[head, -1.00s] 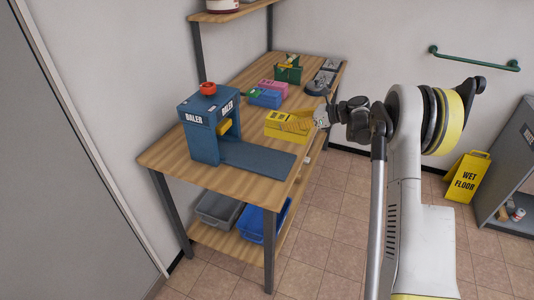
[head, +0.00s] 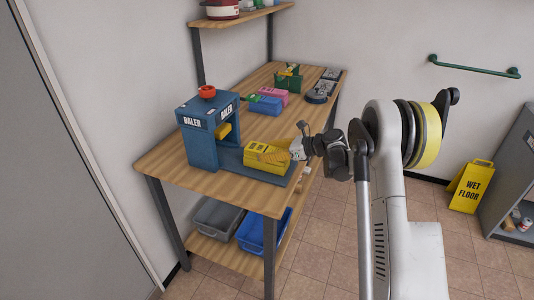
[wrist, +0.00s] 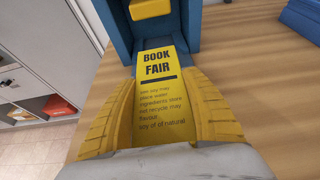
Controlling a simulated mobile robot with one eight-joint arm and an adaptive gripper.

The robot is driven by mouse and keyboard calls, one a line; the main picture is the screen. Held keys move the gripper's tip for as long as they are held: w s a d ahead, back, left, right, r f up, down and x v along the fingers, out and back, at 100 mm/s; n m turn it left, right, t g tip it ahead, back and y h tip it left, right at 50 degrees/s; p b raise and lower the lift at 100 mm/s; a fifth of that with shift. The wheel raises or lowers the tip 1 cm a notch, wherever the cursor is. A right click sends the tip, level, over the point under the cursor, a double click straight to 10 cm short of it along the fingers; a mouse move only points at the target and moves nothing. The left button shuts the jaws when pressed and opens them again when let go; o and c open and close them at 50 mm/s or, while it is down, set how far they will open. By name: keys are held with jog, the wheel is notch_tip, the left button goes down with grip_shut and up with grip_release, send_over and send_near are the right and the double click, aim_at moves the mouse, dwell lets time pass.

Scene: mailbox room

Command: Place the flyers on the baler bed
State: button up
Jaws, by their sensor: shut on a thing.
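The flyers (head: 258,153) are a yellow stack printed "BOOK FAIR", which also shows in the wrist view (wrist: 160,85). My gripper (head: 280,154) is shut on them, with ribbed yellow fingers on both sides of the stack in the wrist view (wrist: 158,112). The blue baler (head: 203,150) stands on the workbench. Its flat blue-grey bed (head: 231,162) extends to the right from its base. The flyers are over the outer part of the bed, their front end towards the baler opening. I cannot tell whether they touch the bed.
Pink (head: 272,97) and blue (head: 264,105) stacks and a green box (head: 288,77) stand farther back on the bench (head: 195,180). Bins (head: 217,217) sit on the lower shelf. A yellow wet-floor sign (head: 470,187) stands at right.

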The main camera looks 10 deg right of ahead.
jog(key=shift+f, duration=0.2)
jog(key=o, duration=1.4)
jog(key=shift+r, duration=0.1)
